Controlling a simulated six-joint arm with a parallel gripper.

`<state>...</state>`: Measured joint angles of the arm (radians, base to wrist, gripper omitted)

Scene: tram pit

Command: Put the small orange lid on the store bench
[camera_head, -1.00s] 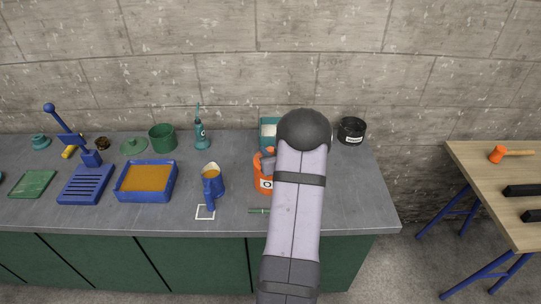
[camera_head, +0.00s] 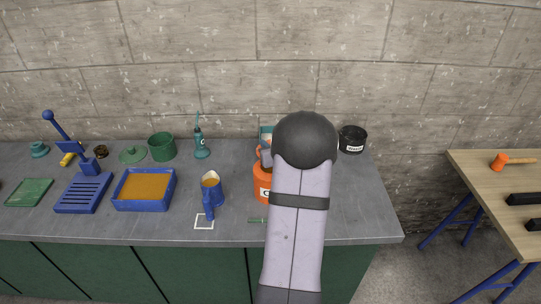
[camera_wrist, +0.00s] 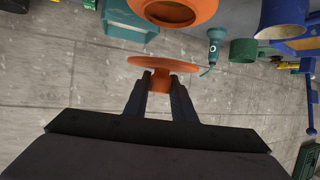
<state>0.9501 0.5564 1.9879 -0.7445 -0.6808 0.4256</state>
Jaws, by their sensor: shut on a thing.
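My gripper (camera_wrist: 161,84) is shut on the knob of the small orange lid (camera_wrist: 150,63) in the wrist view. The lid is a flat round disc, held clear of the orange pot. The orange pot (camera_wrist: 178,12) shows its round opening close by; in the head view the pot (camera_head: 262,187) stands on the grey bench, partly behind my arm. In the head view my arm hides most of the gripper and the lid. A wooden-topped bench (camera_head: 480,186) with blue legs stands at the right; no label shows which bench is the store bench.
The grey bench top (camera_head: 150,228) holds a blue jug (camera_head: 212,190), a blue tray (camera_head: 145,205), a green pot (camera_head: 162,147) and a black tin (camera_head: 352,139). An orange mallet (camera_head: 500,161) and black blocks lie on the wooden bench. A floor gap separates the benches.

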